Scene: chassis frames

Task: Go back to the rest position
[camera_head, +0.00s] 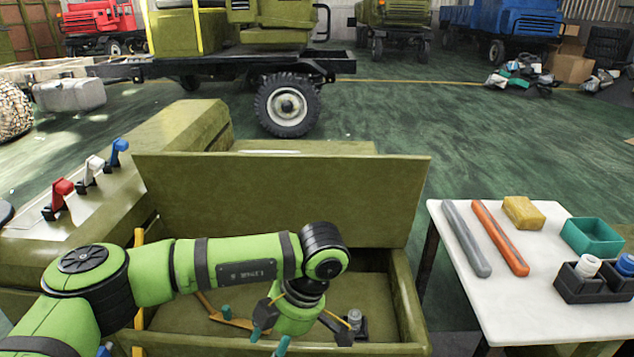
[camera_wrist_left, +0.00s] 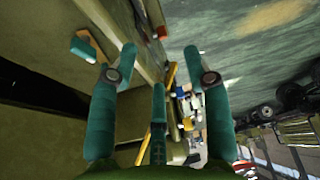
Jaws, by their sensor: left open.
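My left arm comes in from the left, bent over the open olive box (camera_head: 408,300) with its raised lid (camera_head: 285,195). My left gripper (camera_head: 270,340) points down over the box, with teal fingertips low in the head view. In the left wrist view, the left gripper (camera_wrist_left: 160,62) has its teal fingers spread apart, with nothing between them. My right gripper is not in view.
A small grey-capped container (camera_head: 354,319) sits in the box. A white table (camera_head: 465,300) at the right holds a grey bar (camera_head: 466,240), an orange bar (camera_head: 500,238), a yellow block (camera_head: 524,212) and a teal tray (camera_head: 592,238). Red, white and blue levers stand at the left.

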